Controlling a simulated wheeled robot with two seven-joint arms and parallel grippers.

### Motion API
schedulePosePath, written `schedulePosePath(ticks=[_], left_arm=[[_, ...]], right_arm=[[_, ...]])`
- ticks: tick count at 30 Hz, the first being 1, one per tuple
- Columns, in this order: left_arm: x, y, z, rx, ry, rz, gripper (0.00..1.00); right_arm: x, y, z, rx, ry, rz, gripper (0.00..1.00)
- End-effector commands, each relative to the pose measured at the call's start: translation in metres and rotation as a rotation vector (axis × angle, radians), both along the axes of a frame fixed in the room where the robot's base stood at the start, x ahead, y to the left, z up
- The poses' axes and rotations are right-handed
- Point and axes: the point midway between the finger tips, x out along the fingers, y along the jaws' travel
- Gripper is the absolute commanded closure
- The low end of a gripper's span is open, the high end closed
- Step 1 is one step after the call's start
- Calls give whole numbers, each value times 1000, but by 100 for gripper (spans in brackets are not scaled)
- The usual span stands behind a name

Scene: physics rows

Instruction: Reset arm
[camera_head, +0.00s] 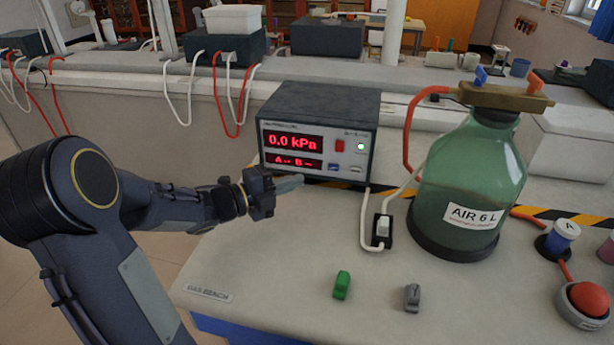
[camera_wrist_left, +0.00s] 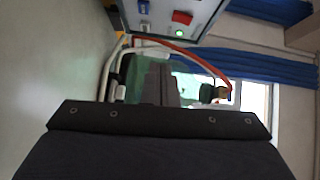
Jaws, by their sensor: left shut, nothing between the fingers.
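My left arm comes in from the left in the head view. Its gripper (camera_head: 290,184) is shut and empty, held above the bench in front of the pressure meter (camera_head: 317,130). The meter reads 0.0 kPa and has a green light lit. In the left wrist view the gripper (camera_wrist_left: 166,85) points toward the green bottle (camera_wrist_left: 190,88), which is partly hidden behind the fingers. In the head view the large green bottle (camera_head: 470,185), labelled AIR 6 L, stands to the right, apart from the gripper. My right gripper does not show.
A green clip (camera_head: 342,285) and a grey clip (camera_head: 412,297) lie on the bench (camera_head: 270,260).

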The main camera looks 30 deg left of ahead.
Motion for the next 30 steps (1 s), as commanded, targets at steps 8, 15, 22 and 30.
schedulePosePath(ticks=[8, 15, 22, 30], left_arm=[[-7, 4, 0, -1, 0, 0, 100], [-6, 4, 0, 0, 0, 0, 100], [-5, 5, 6, -8, 10, 26, 100], [-13, 36, 81, -299, 230, 491, 100]], right_arm=[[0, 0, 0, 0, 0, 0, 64], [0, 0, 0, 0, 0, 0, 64], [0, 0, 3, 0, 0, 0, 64], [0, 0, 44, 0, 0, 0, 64]])
